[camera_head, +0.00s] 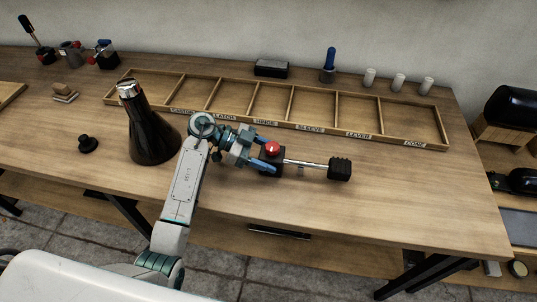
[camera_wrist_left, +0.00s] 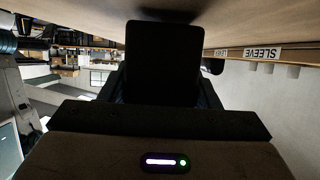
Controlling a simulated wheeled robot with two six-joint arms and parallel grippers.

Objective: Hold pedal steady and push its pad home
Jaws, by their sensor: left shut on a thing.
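The pedal is a black block (camera_head: 278,164) with a red knob (camera_head: 272,148) on top and a metal rod (camera_head: 306,164) reaching right. A black ribbed pad (camera_head: 340,169) sits at the rod's right end. I cannot tell how far it is seated on the rod. My left gripper (camera_head: 263,155) comes from the left with its blue fingers shut on the black block. In the left wrist view a dark block (camera_wrist_left: 165,62) fills the space between the fingers and hides what lies behind it. My right gripper is not in view.
A long wooden tray (camera_head: 270,104) with labelled, empty compartments lies behind the pedal. A dark flask (camera_head: 152,132) with a silver cap and a small black knob (camera_head: 88,144) stand to the left. White cylinders (camera_head: 398,83) stand at the back right. The table right of the pad is clear.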

